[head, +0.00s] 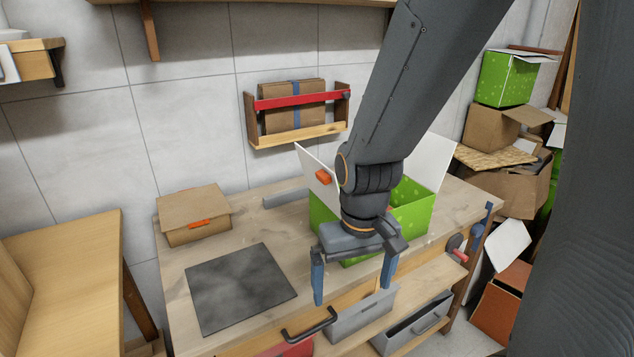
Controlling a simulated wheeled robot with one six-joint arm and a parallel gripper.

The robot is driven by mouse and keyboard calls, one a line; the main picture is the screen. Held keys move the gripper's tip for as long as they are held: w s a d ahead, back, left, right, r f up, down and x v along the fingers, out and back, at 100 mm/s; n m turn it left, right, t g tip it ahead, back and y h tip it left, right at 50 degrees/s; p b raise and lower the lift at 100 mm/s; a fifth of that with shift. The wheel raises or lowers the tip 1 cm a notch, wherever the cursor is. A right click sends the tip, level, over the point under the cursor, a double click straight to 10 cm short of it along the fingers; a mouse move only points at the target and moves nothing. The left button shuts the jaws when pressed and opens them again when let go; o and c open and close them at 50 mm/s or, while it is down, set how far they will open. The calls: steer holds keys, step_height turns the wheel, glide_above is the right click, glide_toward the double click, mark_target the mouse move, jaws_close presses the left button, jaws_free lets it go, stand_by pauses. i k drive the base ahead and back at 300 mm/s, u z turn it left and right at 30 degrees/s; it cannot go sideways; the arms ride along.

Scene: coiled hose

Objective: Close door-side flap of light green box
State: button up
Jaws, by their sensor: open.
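The light green box (412,207) stands on the workbench, right of its middle. It has bright green sides with small pale marks. One white flap (433,158) stands up at its right side. Another white flap (316,170) stands up and leans outward at its left, with an orange tab (323,177) on it. My gripper (352,287) is open, its two blue-grey fingers pointing down in front of the box, and nothing shows between them. My arm hides the middle of the box and its inside. I cannot tell which flap is on the door side.
On the workbench (180,290), a brown cardboard box (193,214) and a dark square plate (240,287) lie to the left. A wall rack (298,112) hangs behind. Grey drawers sit below the front edge. Boxes, including another green one (507,78), are piled at right.

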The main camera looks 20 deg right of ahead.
mark_target(322, 181)
steer(key=k, duration=0.5)
steer(key=u, duration=1)
steer(key=i, duration=0.7)
steer(key=z, duration=0.85)
